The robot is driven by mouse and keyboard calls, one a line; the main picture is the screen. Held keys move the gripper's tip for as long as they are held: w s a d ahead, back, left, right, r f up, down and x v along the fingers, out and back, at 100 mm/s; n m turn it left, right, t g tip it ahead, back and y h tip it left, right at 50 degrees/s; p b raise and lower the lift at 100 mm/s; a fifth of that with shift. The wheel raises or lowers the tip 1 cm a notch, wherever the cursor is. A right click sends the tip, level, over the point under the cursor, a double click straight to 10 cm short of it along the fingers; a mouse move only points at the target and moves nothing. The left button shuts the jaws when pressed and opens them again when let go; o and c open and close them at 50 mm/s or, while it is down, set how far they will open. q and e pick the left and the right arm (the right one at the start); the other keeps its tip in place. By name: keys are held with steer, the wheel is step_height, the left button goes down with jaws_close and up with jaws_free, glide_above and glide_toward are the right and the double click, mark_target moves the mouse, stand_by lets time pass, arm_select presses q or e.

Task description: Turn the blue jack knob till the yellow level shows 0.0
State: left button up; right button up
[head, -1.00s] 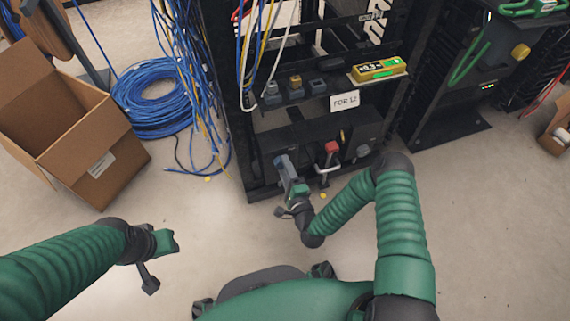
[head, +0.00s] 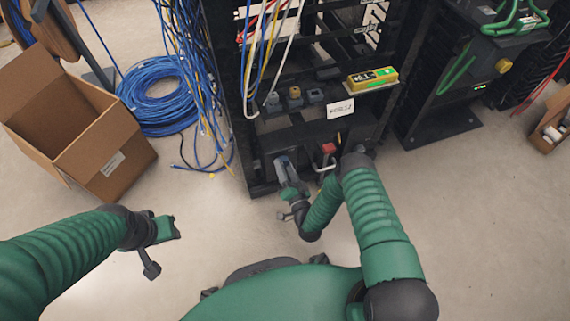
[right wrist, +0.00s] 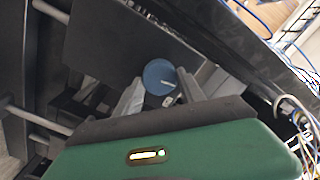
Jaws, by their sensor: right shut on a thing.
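The yellow level (head: 373,78) rests on a shelf of the rack, and its small lit display seems to read about +0.1. The blue jack knob (right wrist: 159,77) shows in the right wrist view, round with a pale mark on its face. My right gripper (head: 284,164) is low at the rack's front left. Its two fingers (right wrist: 159,91) are shut on the knob from both sides. In the head view the knob is hidden or too small to make out. My left gripper (head: 172,229) hangs over open floor, apart from everything; its finger gap is not clear.
A red-topped jack handle (head: 328,149) is just right of my right gripper. A white label (head: 340,109) hangs above. Hanging cables (head: 247,75) run down the rack's left side. A cardboard box (head: 85,140) and blue cable coil (head: 157,95) lie left. The front floor is clear.

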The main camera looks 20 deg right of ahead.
steer(key=shift+s+a+f+n+p, duration=0.1)
steer(key=shift+n+p, duration=0.8)
steer(key=shift+n, duration=1.55)
steer(key=shift+s+a+f+n+p, duration=0.1)
steer(key=shift+n+p, duration=0.85)
steer(key=shift+n, duration=1.45)
steer(key=shift+f+n+p, duration=0.1)
steer(key=shift+n+p, duration=0.8)
steer(key=shift+n, duration=1.55)
steer(key=o, duration=1.2)
steer(key=shift+o, duration=0.8)
steer(key=shift+w+r, duration=0.1)
steer(key=shift+r, duration=0.05)
steer(key=shift+d, duration=0.1)
